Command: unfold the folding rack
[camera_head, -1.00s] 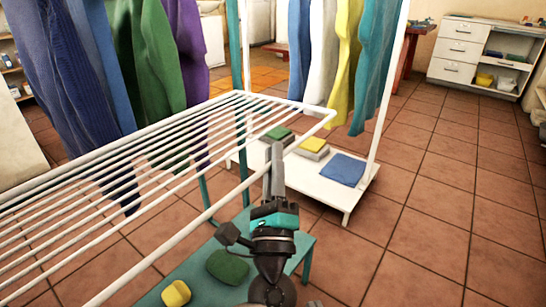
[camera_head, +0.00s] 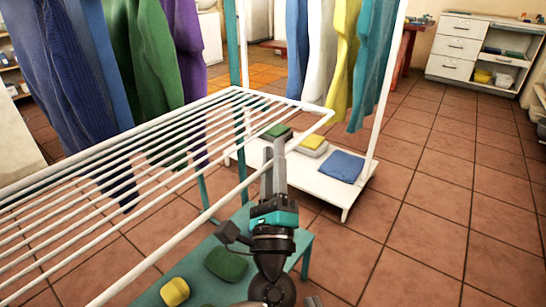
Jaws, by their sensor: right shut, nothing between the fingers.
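The folding rack (camera_head: 118,158) is a white frame with many parallel bars, spread across the left and middle of the view. Its right end has a rounded corner (camera_head: 329,115). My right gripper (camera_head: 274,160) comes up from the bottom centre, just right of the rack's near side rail. Its fingers point up and away and are shut, with nothing between them. I cannot tell whether they touch the rack. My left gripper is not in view.
A low teal bench (camera_head: 215,250) with a green pad (camera_head: 226,264) and a yellow block (camera_head: 175,291) is below the rack. Clothes (camera_head: 150,60) hang behind it. A white shelf (camera_head: 318,182) holds folded cloths, including a blue one (camera_head: 341,167). The tiled floor at right is clear.

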